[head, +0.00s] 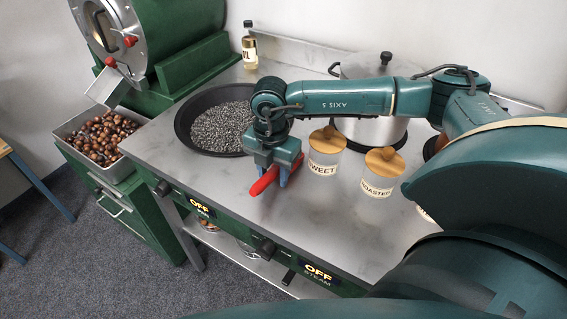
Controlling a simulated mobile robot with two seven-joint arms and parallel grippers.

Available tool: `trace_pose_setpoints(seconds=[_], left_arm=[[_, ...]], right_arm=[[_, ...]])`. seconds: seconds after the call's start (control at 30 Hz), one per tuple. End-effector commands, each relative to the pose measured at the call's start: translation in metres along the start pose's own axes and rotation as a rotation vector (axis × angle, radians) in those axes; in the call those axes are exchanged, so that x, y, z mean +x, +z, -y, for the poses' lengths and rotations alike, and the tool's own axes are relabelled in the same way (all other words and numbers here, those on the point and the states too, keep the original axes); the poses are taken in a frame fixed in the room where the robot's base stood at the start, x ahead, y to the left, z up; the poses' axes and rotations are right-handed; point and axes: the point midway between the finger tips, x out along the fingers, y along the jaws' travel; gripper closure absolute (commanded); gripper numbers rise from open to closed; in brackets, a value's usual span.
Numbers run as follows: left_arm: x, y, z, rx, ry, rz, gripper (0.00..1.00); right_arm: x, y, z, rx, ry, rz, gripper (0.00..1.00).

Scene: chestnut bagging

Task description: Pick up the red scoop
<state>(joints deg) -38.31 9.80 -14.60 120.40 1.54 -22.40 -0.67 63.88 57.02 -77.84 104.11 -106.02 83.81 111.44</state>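The red scoop (263,182) is at the front part of the grey worktop, left of the jars. A red length of it shows slanting beneath my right gripper (275,174), with a small red bit showing to the right of the fingers. The gripper points down, with its fingertips around the red part. The gripper hides much of the scoop, and I cannot tell whether the fingers press on it or whether it is lifted. My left gripper is not in view.
A dark round pan (188,137) of small dark grains is behind and left of the gripper. Lidded jars (325,161) and (378,185) a second jar stand close on the right, before a steel pot (371,134). A chestnut tray (64,127) is at the left.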

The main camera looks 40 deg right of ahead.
Motion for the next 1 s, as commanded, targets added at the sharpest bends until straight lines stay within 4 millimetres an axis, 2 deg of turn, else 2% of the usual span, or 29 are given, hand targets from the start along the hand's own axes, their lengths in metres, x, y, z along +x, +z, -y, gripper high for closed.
trace_pose_setpoints(seconds=[0.07,0.47,0.8,0.87,1.0], left_arm=[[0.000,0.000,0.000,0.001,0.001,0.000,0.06],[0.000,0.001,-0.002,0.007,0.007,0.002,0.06],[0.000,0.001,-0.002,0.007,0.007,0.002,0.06],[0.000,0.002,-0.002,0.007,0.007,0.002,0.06],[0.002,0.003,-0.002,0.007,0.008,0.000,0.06]], right_arm=[[0.000,0.000,0.000,0.000,0.000,0.000,0.68],[-0.001,0.000,0.000,0.000,0.000,0.000,1.00],[-0.004,0.000,-0.001,0.001,0.002,0.000,1.00],[-0.010,0.000,-0.001,0.001,0.002,0.000,1.00],[-0.035,0.000,-0.001,0.001,0.005,0.001,1.00]])
